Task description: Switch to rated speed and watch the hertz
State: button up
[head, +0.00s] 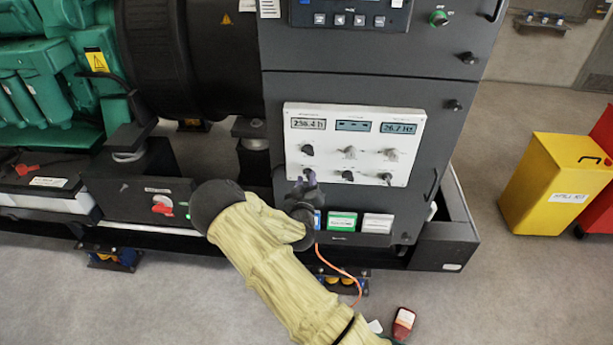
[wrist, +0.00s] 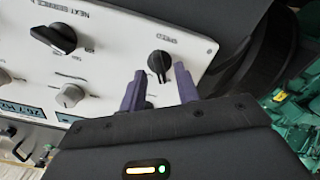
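The white control panel (head: 354,122) on the dark cabinet carries two rows of knobs under three displays. In the wrist view, the black SPEED knob (wrist: 159,62) shows in line with the gap between my two purple fingers (wrist: 160,88). The fingers are apart, with visible space beside the knob; I cannot tell whether their tips reach around it.
The black NEXT SERVICE knob (wrist: 55,38) is beside the SPEED knob. A red switch (head: 162,205) is on a box at left. Green and white labels sit below the panel. A yellow bin (head: 550,185) stands at right. An orange cable hangs beside my arm.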

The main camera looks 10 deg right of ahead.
jog(key=shift+w, duration=0.35)
jog(key=shift+d, duration=0.1)
jog(key=shift+c, duration=0.2)
grip_shut()
jog(key=shift+w, duration=0.1)
